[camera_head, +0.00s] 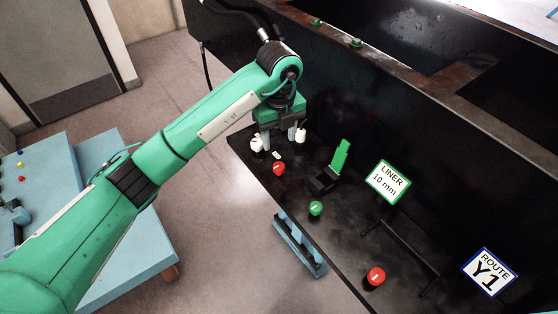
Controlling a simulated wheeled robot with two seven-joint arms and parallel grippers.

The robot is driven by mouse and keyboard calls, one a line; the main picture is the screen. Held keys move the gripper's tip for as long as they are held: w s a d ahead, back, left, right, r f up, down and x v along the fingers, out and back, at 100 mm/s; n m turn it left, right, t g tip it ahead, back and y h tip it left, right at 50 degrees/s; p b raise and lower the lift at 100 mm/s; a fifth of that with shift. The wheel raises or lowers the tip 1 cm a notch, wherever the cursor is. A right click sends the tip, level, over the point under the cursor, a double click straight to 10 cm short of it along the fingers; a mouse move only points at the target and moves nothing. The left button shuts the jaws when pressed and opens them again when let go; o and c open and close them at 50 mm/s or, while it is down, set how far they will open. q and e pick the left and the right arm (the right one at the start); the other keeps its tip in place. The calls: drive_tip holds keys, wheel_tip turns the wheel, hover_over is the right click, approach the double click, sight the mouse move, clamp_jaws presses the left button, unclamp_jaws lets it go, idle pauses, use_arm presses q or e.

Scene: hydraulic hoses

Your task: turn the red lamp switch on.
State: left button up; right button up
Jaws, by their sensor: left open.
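Two red round knobs sit on the black bench top. One red knob (278,168) is just below my left gripper in the picture, and a second red knob (376,276) is at the lower right. Each has a small pale mark on top. I cannot tell which is the lamp switch, or whether either is on. My left gripper (279,140) is open, its two white-tipped fingers spread apart and apparently empty. It is close to the nearer red knob, apparently not touching it. My right gripper is not in view.
A green knob (316,208) sits between the red ones. A green upright lever (341,156) on a black base stands near the sign "LINER 10 mm" (388,182). A "ROUTE Y1" sign (488,271) is at the right.

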sight(279, 166)
use_arm(q)
wheel_tip(279, 166, down, 9)
drive_tip(key=p, duration=0.3)
drive_tip(key=shift+f, duration=0.55)
drive_tip(key=c, duration=1)
drive_tip(key=shift+o, duration=0.2)
